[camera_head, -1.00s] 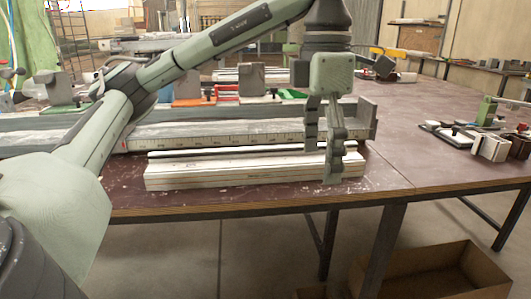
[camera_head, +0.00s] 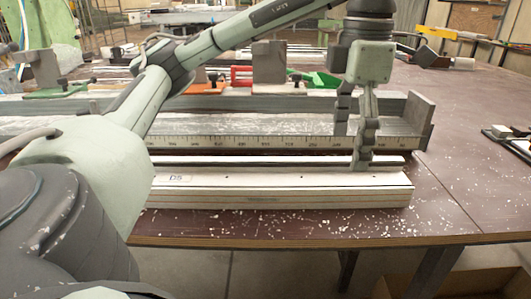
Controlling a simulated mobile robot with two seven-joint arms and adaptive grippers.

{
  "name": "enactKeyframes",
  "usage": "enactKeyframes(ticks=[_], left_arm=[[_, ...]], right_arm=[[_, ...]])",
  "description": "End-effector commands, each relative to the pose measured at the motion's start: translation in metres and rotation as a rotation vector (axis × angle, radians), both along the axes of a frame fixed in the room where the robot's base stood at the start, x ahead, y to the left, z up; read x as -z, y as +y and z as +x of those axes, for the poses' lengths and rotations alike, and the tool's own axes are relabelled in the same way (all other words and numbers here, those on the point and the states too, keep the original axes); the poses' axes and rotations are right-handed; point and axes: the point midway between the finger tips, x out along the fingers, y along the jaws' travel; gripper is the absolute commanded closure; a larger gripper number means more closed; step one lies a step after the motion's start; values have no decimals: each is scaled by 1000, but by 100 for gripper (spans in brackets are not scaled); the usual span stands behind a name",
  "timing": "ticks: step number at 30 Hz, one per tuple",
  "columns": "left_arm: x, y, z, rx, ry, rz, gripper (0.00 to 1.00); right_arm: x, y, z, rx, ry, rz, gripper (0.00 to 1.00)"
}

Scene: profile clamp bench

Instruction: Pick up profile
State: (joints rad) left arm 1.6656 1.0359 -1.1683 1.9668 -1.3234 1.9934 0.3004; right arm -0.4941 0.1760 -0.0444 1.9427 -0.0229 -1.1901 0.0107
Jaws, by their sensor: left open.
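The profile (camera_head: 270,190) is a long white bar with thin coloured lines on its front face. It lies along the near edge of the bench, in front of the clamp bed with its ruler (camera_head: 240,141). A small label marked D5 (camera_head: 175,178) is on its top at the left. My left gripper (camera_head: 354,150) points down over the profile's right part, fingers open, one nearer and one farther from me. The near fingertip appears at the profile's top; contact cannot be told. The far fingertip is partly hidden. My right gripper is not in view.
The dark red bench top (camera_head: 465,140) is mostly free on the right. Grey clamp blocks (camera_head: 269,62) with orange, red and green parts stand behind the bed. A grey end stop (camera_head: 420,115) closes the bed's right end. A cardboard box (camera_head: 455,285) stands below.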

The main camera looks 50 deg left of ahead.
Motion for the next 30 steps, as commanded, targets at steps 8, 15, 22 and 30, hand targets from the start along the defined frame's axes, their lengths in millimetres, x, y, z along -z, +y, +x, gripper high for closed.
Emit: enactKeyframes(ticks=[8,15,22,30], left_arm=[[39,8,-2,-2,2,1,16],[46,7,-2,-1,1,-1,16],[46,7,-2,-1,1,-1,34],[46,7,-2,0,2,-1,68]], right_arm=[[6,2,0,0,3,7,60],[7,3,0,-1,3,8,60],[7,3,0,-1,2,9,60],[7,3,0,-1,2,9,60]])
